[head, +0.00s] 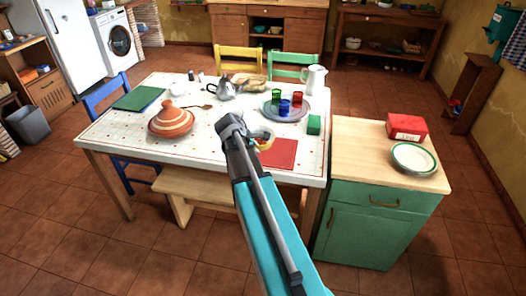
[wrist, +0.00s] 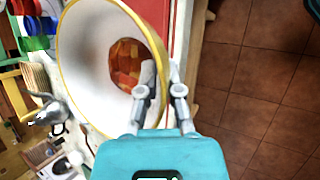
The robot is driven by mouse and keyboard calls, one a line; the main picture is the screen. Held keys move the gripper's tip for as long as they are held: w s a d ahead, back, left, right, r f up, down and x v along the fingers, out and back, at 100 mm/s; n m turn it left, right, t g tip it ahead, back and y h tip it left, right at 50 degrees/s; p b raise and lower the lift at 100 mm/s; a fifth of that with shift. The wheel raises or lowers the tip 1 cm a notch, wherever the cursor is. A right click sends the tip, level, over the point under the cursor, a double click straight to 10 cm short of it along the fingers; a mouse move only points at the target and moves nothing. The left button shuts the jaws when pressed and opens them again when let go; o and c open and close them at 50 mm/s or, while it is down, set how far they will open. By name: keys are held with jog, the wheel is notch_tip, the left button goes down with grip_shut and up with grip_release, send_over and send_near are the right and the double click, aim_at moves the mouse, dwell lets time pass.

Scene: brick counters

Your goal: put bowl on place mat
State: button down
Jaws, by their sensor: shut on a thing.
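The bowl (wrist: 88,62) is white with a yellow rim and an orange-red patterned centre. My gripper (wrist: 161,80) is shut on its rim, one finger inside and one outside. In the head view the bowl (head: 265,137) shows only partly behind my gripper (head: 236,128), over the front part of the table. The red place mat (head: 281,153) lies flat at the table's front right, just right of the bowl and bare. A red strip (wrist: 160,12) shows beyond the rim in the wrist view. Whether the bowl touches the table cannot be told.
On the table (head: 215,160) stand a striped tagine (head: 171,121), a teapot (head: 224,90), a plate with coloured cups (head: 285,107), a white pitcher (head: 315,80) and a green box (head: 314,124). A green cabinet (head: 372,222) with a plate (head: 414,159) stands at the right.

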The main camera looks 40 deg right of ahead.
aim_at(258, 140)
jog(key=shift+s+a+r, duration=0.15)
jog(key=shift+s+a, duration=0.2)
jog(key=shift+a, duration=0.05)
jog(key=shift+w, duration=0.1)
jog(key=w+d+f+b, duration=0.1)
jog(key=w+d, duration=0.1)
jog(key=w+d+f+b, duration=0.3)
jog(key=w+d, duration=0.1)
jog(key=d, duration=0.1)
jog(key=shift+d+f, duration=0.1)
jog(key=shift+f, duration=0.15)
jog(key=d+f+b, duration=0.1)
jog(key=w+d+f+b, duration=0.1)
jog(key=f+b, duration=0.1)
jog(key=w+d+f+b, duration=0.1)
jog(key=b, duration=0.1)
jog(key=shift+w+f, duration=0.1)
jog(key=shift+f, duration=0.2)
jog(key=shift+f, duration=0.1)
jog(key=shift+w+d+f+b, duration=0.35)
jog(key=shift+f+b, duration=0.15)
jog(key=shift+b, duration=0.1)
notch_tip(258, 140, down, 3)
jog(key=b, duration=0.3)
jog(key=shift+s, duration=0.1)
